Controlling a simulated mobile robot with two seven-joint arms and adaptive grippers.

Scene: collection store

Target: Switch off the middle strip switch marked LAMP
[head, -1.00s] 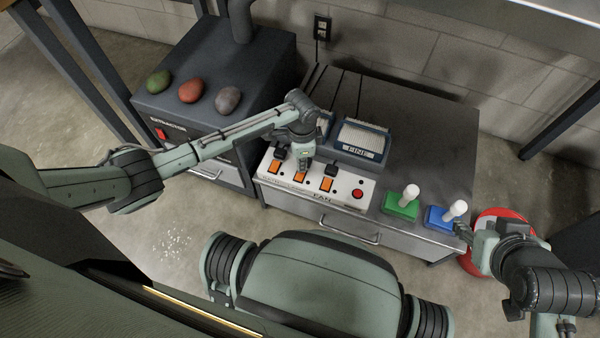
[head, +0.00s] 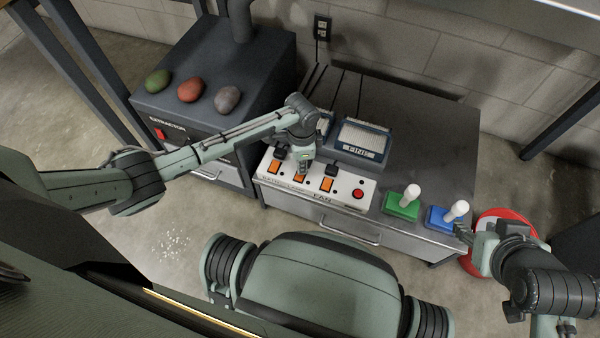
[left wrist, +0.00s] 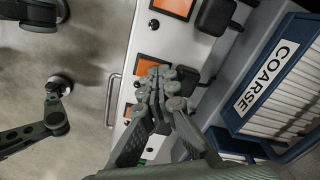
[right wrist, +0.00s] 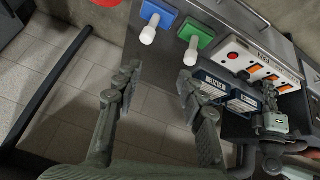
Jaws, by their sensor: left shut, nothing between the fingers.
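A white power strip (head: 341,194) lies along the front edge of the bench with three orange switches in a row. The middle switch (head: 299,178) is partly covered by my left gripper (head: 301,173) in the head view. In the left wrist view, the middle switch (left wrist: 147,65) shows just beyond the fingertips of my left gripper (left wrist: 163,80), which is shut and empty. Whether they touch is unclear. The LAMP marking is not readable. My right gripper (right wrist: 157,80) is open and empty, beside the bench's right end.
Black plugs (head: 331,169) stand behind the switches. A red button (head: 358,194) is at the strip's right end. Green (head: 402,206) and blue (head: 444,218) bases with white knobs stand to the right. A blue FINE box (head: 362,139) is behind, and a dark EXTRACTOR cabinet (head: 205,123) is at left.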

